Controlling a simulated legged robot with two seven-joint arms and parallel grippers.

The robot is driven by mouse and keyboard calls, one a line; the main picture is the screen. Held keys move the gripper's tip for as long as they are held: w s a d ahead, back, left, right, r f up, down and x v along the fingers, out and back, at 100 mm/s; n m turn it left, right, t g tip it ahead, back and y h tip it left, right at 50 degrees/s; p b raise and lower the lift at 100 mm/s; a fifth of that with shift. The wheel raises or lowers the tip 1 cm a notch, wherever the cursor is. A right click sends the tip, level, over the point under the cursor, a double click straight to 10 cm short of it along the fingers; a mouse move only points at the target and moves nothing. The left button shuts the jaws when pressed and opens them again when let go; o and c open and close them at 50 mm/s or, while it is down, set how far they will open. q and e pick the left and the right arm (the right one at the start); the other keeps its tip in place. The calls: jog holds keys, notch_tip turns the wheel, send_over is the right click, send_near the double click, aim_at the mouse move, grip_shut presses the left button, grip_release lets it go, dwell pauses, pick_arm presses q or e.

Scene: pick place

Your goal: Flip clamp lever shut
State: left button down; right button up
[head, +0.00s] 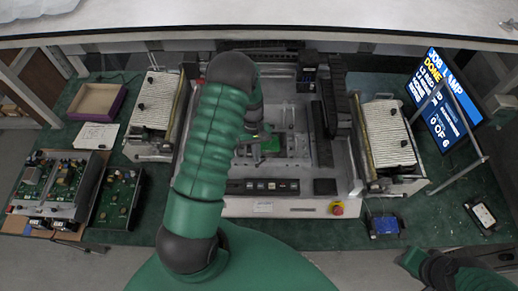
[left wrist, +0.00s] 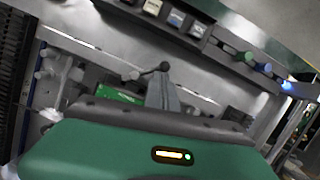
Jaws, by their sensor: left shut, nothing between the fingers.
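My left gripper (head: 263,134) is shut and empty over the middle of the machine's fixture in the head view. In the left wrist view, its grey fingers (left wrist: 162,93) point toward the fixture. A dark clamp lever with a ball knob (left wrist: 163,67) shows at the fingertips, its thin rod running left; I cannot tell whether the fingers touch it. A green board (left wrist: 118,93) lies in the fixture beside the fingers, and it also shows in the head view (head: 270,145). My left forearm and gripper body hide part of the fixture. My right gripper cannot be made out.
The machine's front panel (head: 262,186) has a row of buttons, with a red stop knob (head: 337,208) at its right. Racks stand left (head: 153,103) and right (head: 388,135). Circuit boards (head: 60,180) lie far left. A blue-white screen (head: 440,100) stands right. A shelf edge crosses the top.

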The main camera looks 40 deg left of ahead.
aim_at(261, 171)
pick_arm(q)
jog(key=n, duration=0.2)
jog(key=s+d+n+t, duration=0.1)
jog(key=n, duration=0.1)
jog(key=shift+d+n+h+b, duration=0.2)
jog(key=shift+n+h+b, duration=0.1)
jog(key=shift+d+n+t, duration=0.35)
jog(key=shift+d+n, duration=0.05)
jog(key=shift+n, duration=0.75)
jog(key=shift+d+n+t, duration=0.35)
jog(key=shift+n, duration=0.8)
